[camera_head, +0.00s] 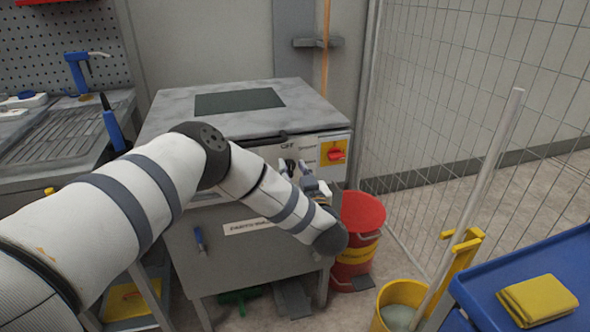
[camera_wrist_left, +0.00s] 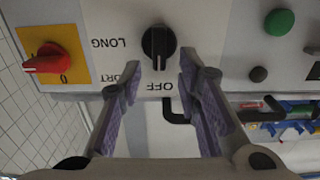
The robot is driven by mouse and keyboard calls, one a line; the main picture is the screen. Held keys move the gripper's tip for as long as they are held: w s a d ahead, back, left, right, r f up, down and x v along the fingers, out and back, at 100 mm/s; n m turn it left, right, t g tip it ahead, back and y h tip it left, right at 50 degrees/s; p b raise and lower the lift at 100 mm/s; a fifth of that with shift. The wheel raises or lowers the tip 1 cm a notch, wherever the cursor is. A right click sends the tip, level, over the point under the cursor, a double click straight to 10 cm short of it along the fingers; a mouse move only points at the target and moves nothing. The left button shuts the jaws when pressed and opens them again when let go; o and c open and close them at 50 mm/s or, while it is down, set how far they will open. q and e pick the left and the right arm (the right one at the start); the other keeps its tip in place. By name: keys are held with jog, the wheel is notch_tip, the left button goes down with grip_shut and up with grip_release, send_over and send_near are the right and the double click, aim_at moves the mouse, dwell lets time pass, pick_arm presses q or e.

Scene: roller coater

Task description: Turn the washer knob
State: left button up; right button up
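The washer (camera_head: 262,250) is a grey cabinet with a control panel on its front upper right. In the left wrist view, the black washer knob (camera_wrist_left: 159,43) is on the white panel, with LONG, OFF and a partly hidden word printed around it, upside down. Its ridge is upright in that view, in line with OFF. My left gripper (camera_wrist_left: 158,70) is open and empty, its fingertips near the knob, one towards each side; contact cannot be told. In the head view, my left gripper (camera_head: 299,172) is in front of the panel and hides the knob. My right gripper is not in view.
A red switch on a yellow plate (camera_head: 334,150) is beside the knob; a green button (camera_wrist_left: 279,22) is on its other side. A red bin (camera_head: 362,215) stands right of the washer. A yellow mop bucket (camera_head: 403,300) and a blue cart (camera_head: 540,262) are at lower right.

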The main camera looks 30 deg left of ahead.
pick_arm(q)
jog(key=shift+w+a, duration=0.4)
jog(key=shift+a, duration=0.05)
grip_shut()
jog(key=shift+d+m, duration=0.1)
jog(key=shift+m, duration=0.2)
jog(key=shift+w+d+r+m, duration=0.1)
jog(key=shift+w+m, duration=0.1)
jog(key=shift+m, duration=0.7)
jog(key=shift+w+d+m, duration=0.1)
jog(key=shift+m, duration=0.7)
jog(key=m, duration=0.4)
jog(key=shift+w+d+f+m, duration=0.2)
jog(key=shift+f+m, duration=0.1)
jog(key=shift+f, duration=0.1)
jog(key=shift+m, duration=0.3)
